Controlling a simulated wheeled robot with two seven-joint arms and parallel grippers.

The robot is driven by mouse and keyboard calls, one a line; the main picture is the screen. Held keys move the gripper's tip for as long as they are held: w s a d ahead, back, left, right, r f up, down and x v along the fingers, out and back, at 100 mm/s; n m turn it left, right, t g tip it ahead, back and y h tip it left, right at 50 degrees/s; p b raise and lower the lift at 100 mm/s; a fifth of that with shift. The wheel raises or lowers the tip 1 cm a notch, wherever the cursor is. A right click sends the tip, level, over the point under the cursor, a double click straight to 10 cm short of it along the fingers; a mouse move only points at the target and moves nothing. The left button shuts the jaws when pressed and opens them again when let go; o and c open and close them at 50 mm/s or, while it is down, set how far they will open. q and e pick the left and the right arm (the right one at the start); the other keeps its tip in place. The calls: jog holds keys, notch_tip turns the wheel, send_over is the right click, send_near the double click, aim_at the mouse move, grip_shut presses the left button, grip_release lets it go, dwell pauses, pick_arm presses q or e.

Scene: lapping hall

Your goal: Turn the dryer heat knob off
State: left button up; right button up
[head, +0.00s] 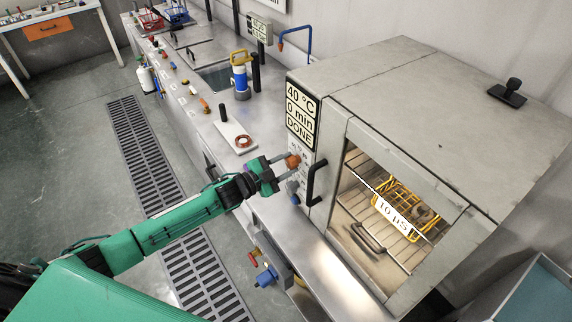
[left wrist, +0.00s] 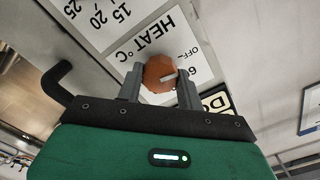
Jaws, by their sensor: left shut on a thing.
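The dryer (head: 440,110) is a grey box on the steel bench. Its display (head: 301,112) reads 40 °C, 0 min, DONE. The heat knob (head: 292,161) is a rusty orange-brown knob on the front panel. In the left wrist view the heat knob (left wrist: 158,72) sits on a plate marked HEAT °C, with OFF and a partly hidden 60 beside it. Its white mark points roughly toward the 60 side, not clearly at OFF. My left gripper (head: 285,164) is shut on the knob, with one finger on each side (left wrist: 160,80). My right gripper is out of view.
A blue-grey knob (head: 292,187) lies just below, and a black door handle (head: 316,183) stands out close to its right. A yellow wire basket (head: 400,205) labelled 10 µS shows inside the dryer. A white plate with a ring (head: 236,136) lies on the bench.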

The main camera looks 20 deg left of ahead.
pick_arm(q)
jog(key=o, duration=1)
jog(key=shift+s, duration=0.1)
jog(key=shift+s+a+f, duration=0.15)
jog(key=shift+s+a, duration=0.05)
jog(key=shift+a, duration=0.05)
jog(key=b+v, duration=0.5)
jog(key=v, duration=0.8)
